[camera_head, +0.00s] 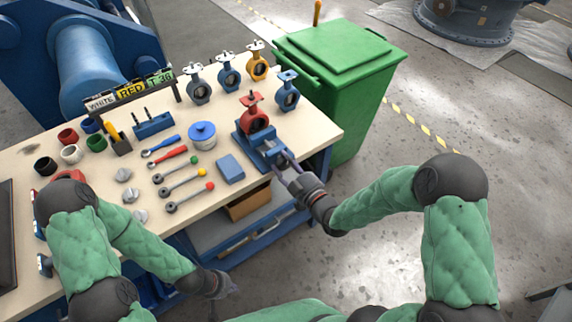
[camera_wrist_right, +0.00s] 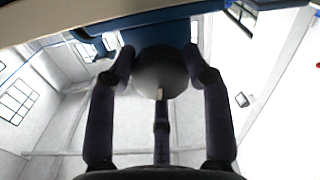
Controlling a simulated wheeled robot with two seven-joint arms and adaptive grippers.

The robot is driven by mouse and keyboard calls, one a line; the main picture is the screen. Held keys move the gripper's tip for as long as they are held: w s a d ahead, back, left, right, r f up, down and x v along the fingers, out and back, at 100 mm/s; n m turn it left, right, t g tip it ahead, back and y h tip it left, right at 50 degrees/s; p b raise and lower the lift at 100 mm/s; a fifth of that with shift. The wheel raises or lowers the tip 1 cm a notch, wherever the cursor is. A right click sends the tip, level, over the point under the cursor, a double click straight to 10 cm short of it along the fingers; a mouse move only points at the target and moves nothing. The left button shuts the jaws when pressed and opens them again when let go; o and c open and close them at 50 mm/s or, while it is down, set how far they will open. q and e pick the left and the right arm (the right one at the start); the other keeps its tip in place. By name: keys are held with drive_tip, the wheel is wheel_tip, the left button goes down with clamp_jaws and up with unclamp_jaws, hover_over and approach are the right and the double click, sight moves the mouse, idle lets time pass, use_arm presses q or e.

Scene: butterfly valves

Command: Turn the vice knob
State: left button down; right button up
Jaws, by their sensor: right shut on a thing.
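The blue vice (camera_head: 250,142) stands at the right front edge of the workbench, with a red butterfly valve (camera_head: 254,121) upright in it. In the right wrist view, the grey rounded vice knob (camera_wrist_right: 160,68) sits between the fingers of my right gripper (camera_wrist_right: 161,76), below a blue body. In the head view, my right gripper (camera_head: 284,162) reaches the vice's front end and is shut on the knob, which it mostly hides there. My left gripper (camera_head: 222,287) hangs low in front of the bench, away from the vice; its fingers are too small to read.
The workbench (camera_head: 313,132) holds several blue and yellow valves (camera_head: 229,77), a blue lidded pot (camera_head: 202,134), a blue block (camera_head: 230,168) and several tools with coloured knobs. A green bin (camera_head: 345,85) stands behind the bench's right end. The floor to the right is mostly clear.

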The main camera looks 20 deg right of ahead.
drive_tip(key=shift+w+r, duration=0.15)
drive_tip(key=shift+r, duration=0.25)
drive_tip(key=o, duration=0.9)
drive_tip(key=shift+o, duration=1.3)
drive_tip(key=shift+f, duration=0.2)
drive_tip(key=shift+s, duration=0.2)
drive_tip(key=v, duration=1.1)
drive_tip(key=shift+s+d, duration=0.15)
drive_tip(key=shift+s, duration=0.25)
